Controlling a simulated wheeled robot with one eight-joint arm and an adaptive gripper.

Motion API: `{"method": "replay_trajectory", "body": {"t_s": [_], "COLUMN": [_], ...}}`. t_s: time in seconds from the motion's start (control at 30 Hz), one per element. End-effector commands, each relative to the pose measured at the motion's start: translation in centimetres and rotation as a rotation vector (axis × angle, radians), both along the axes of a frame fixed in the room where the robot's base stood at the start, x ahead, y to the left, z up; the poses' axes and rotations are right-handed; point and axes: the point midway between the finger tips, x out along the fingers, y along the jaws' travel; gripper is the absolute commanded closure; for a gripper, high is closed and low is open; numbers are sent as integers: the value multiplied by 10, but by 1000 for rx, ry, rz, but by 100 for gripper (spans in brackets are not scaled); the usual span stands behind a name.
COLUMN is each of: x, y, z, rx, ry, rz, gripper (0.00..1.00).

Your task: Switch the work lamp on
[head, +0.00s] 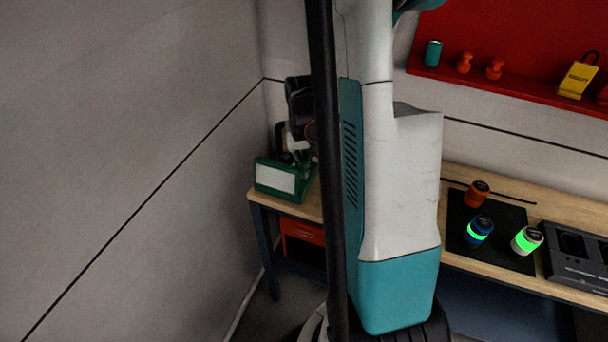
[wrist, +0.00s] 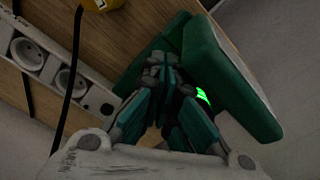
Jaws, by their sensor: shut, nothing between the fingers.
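The work lamp, a green box with a white front panel (head: 274,179), stands at the left end of the bench in the head view. The panel is pale; I cannot tell whether it is lit. In the wrist view what looks like its green body (wrist: 232,80) fills the upper right, with a small bright green glow beside my gripper. My gripper (wrist: 160,62) is shut and empty, close to the green body; I cannot tell whether they touch. The lamp's switch is not clearly visible. In the head view my arm hides part of this bench end.
A white socket strip (wrist: 32,65) with a black cord lies left of my gripper. A yellow object (wrist: 101,4) is at the top edge. On the bench, a black mat (head: 504,222) carries several cans beside a dark tray (head: 574,268). A red shelf (head: 500,89) hangs above.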

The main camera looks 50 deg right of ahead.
Motion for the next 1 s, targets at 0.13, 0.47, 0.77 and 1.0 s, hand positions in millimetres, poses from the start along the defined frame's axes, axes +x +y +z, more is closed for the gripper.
{"method": "replay_trajectory", "body": {"t_s": [0.13, 0.47, 0.77, 1.0], "x": [0, 0, 0, 0], "y": [0, 0, 0, 0], "z": [0, 0, -2, -6], "rx": [0, 0, 0, 0], "ry": [0, 0, 0, 0], "rz": [0, 0, 0, 0], "gripper": [100, 100, 100, 100]}}
